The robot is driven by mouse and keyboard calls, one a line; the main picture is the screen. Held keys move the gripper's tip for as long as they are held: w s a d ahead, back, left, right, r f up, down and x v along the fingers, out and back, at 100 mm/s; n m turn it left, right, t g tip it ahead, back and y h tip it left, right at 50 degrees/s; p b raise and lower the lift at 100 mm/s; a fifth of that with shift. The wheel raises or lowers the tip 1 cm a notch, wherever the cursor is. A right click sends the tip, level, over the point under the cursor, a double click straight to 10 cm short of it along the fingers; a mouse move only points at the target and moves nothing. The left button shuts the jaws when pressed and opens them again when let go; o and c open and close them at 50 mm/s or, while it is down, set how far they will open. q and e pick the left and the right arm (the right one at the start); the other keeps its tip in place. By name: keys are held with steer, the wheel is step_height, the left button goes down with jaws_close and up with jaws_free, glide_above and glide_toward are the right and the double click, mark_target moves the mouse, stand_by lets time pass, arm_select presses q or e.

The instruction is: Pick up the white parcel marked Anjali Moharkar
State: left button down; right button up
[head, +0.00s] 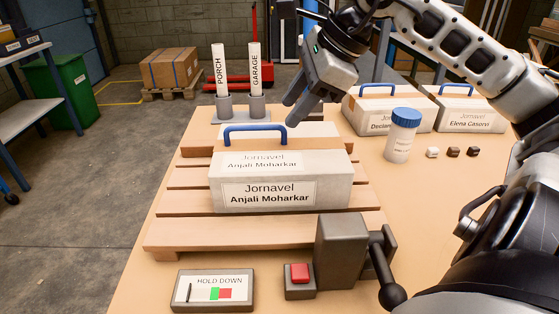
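The white parcel marked Anjali Moharkar (335,185) sits on a slatted wooden pallet (165,234) on the table. It has a blue handle (254,128) on top and labels on its top and front. My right gripper (294,112) hangs above and behind the parcel's right side, just right of the handle. It looks apart from the handle. Its fingers point down and to the left, seen from the side, so the gap between them is not clear. My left gripper is not in view.
Two other white parcels with blue handles, one marked Elena Casorvi (478,117), stand at the back right. A blue-capped bottle (400,140) stands before them. PORCH (220,75) and GARAGE (255,75) tubes stand behind the pallet. A HOLD DOWN panel (213,291), red button (299,273) and grey lever block (340,250) are in front.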

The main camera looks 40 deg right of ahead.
mark_target(286, 128)
steer(key=shift+x, duration=1.8)
steer(key=shift+s, duration=0.1)
jaws_close()
steer(key=shift+d+r, duration=0.1)
steer(key=shift+r, duration=0.15)
